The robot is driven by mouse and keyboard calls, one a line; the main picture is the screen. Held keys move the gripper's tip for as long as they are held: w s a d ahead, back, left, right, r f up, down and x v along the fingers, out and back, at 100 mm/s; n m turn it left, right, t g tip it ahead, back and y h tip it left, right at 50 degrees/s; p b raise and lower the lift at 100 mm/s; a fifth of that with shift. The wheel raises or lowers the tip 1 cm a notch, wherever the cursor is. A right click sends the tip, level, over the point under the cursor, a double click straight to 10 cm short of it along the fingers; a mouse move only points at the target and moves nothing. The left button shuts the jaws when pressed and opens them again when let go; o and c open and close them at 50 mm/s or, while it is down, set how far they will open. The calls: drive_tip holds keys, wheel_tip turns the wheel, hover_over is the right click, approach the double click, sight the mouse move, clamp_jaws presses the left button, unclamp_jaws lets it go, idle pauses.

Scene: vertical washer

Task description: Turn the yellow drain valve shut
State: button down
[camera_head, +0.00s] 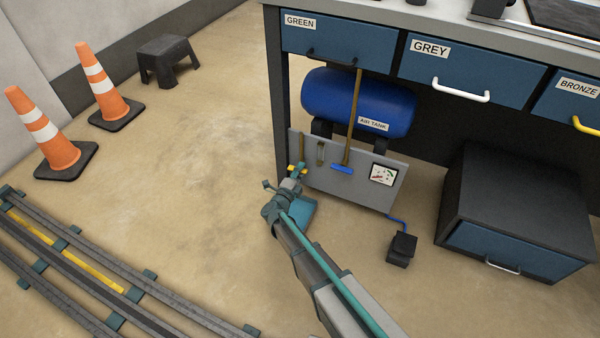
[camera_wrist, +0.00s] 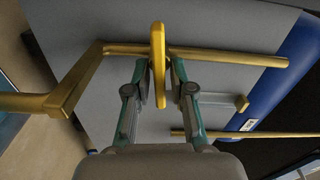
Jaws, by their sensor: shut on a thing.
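The yellow drain valve handle (camera_wrist: 159,65) is a flat lever in the wrist view. It stands crosswise to the brass pipe (camera_wrist: 228,57) behind it. My gripper (camera_wrist: 159,72) has its two teal fingers on either side of the handle, shut on it. In the head view the handle shows as small yellow bits (camera_head: 291,168) at my gripper (camera_head: 296,175), low at the left end of a grey panel (camera_head: 350,190). My gripper hides most of the valve there.
A blue air tank (camera_head: 345,100) sits above the panel under the workbench. A second brass bar (camera_wrist: 215,133) runs nearby.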

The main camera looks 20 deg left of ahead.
drive_tip(key=shift+f+m, duration=0.1)
drive_tip(key=shift+m, duration=0.5)
drive_tip(key=shift+b, duration=0.3)
drive_tip(key=c, duration=1.2)
unclamp_jaws()
drive_tip(key=shift+c, duration=0.2)
drive_tip(key=shift+s, duration=0.1)
drive_tip(key=s+a, duration=0.1)
drive_tip(key=s, duration=1)
drive_tip(key=shift+s, duration=0.4)
drive_tip(key=shift+a, duration=0.1)
